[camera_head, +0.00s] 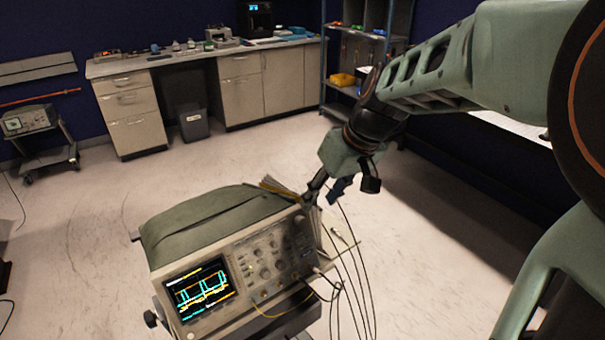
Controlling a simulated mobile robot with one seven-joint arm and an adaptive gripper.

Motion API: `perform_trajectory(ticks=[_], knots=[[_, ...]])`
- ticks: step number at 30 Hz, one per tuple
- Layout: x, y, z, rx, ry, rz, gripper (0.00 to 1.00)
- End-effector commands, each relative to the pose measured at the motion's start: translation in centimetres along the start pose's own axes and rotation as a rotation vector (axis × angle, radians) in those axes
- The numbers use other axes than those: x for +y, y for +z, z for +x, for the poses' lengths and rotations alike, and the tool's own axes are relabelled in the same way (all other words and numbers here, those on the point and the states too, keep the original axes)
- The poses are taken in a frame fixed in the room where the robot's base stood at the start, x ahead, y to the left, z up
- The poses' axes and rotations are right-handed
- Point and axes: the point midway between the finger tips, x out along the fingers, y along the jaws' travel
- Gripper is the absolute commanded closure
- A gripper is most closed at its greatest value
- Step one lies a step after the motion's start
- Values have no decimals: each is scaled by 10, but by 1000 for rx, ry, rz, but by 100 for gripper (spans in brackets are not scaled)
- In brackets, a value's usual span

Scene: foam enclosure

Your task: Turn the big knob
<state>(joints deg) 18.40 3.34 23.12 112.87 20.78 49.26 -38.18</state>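An oscilloscope (215,222) with a lit screen (200,290) stands on a cart, its knob panel facing the camera. Several small round knobs cover the panel right of the screen. A knob (299,219) shows near the panel's upper right corner; the picture is too small to tell for sure which knob is the big one. My gripper (322,199) reaches down at the oscilloscope's upper right corner, close to that knob. Its two fingers are spread apart with nothing between them. I cannot tell whether a finger touches the casing.
A stack of papers or cables (283,188) lies behind the gripper. A workbench (240,75), a bin (193,123) and shelves (350,55) stand at the back. The floor around the cart is mostly clear.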

Motion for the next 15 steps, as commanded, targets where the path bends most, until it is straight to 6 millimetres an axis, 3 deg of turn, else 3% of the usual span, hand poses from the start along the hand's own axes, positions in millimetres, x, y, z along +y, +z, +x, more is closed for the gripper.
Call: perform_trajectory(ticks=[15], knots=[[-1, 0, 84, -1, -3, -1, 62]])
